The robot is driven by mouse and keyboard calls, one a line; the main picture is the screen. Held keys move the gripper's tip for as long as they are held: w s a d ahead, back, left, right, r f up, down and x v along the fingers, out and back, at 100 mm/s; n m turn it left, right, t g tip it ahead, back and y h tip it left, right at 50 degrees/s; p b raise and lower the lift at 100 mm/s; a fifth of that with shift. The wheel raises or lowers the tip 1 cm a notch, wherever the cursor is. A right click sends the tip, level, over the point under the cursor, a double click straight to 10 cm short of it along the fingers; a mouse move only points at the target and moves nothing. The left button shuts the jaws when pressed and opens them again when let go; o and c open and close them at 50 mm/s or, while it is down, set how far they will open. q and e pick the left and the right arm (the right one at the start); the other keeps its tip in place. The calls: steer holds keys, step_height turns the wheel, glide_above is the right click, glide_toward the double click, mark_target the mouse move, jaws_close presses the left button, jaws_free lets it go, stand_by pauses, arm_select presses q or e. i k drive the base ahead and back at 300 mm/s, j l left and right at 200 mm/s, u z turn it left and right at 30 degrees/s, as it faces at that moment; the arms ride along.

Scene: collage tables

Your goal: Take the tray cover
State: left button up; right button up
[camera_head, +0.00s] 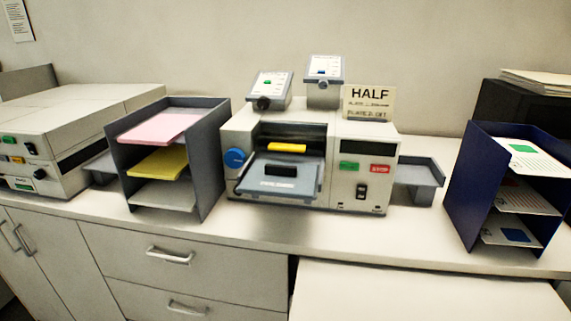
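A beige office machine (355,145) stands in the middle of the counter. At its open front is a grey tilted panel (265,190) with a black grip (281,170) and small unreadable lettering; it looks like the tray cover. Just above it, inside the dark opening, is a yellow bar (287,147). A blue knob (235,158) is left of the panel, and a red label (380,168) and black switch are to its right. Neither of my grippers is in view, and nothing touches the panel.
A grey sorter (213,150) with pink, yellow and pale sheets stands left. A blue sorter (466,190) with cards stands right. Another beige machine (100,105) is far left. A sign (369,104) stands on the middle machine. The counter front (300,228) is clear.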

mark_target(263, 177)
steer(key=i+j+z, duration=0.15)
steer(key=j, duration=0.2)
steer(key=i+j+z, duration=0.15)
steer(key=i+j, duration=0.15)
steer(key=i+j+z, duration=0.15)
steer(key=j, duration=0.35)
